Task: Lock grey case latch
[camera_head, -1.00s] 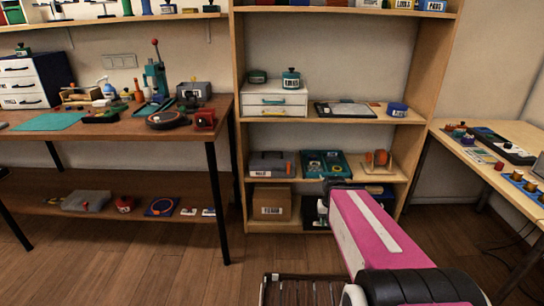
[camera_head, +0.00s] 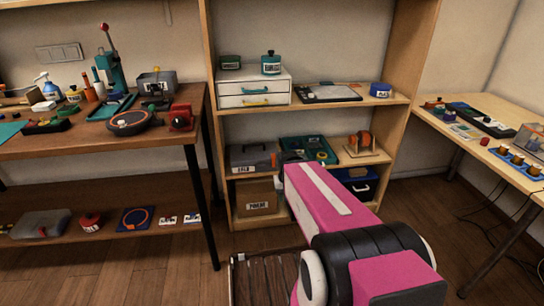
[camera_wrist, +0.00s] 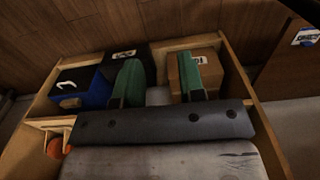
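A grey case (camera_head: 250,158) with a label and an orange part at its right end sits on the middle shelf of the bookcase, at its left. Its latch is too small to make out. Another grey case (camera_head: 40,223) lies on the low shelf under the workbench at left. My gripper (camera_wrist: 158,65) shows in the wrist view with its two green fingers apart and nothing held between them. In the head view, my pink arm reaches to the bookcase just right of the labelled case and hides most of the gripper.
A cardboard box (camera_head: 257,204) and a blue bin (camera_wrist: 82,90) stand on the bottom shelf. A teal tray (camera_head: 308,148) and an orange roll on a wooden stand (camera_head: 362,143) share the middle shelf. The bookcase's uprights (camera_head: 205,120) bound the space. Floor at lower left is clear.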

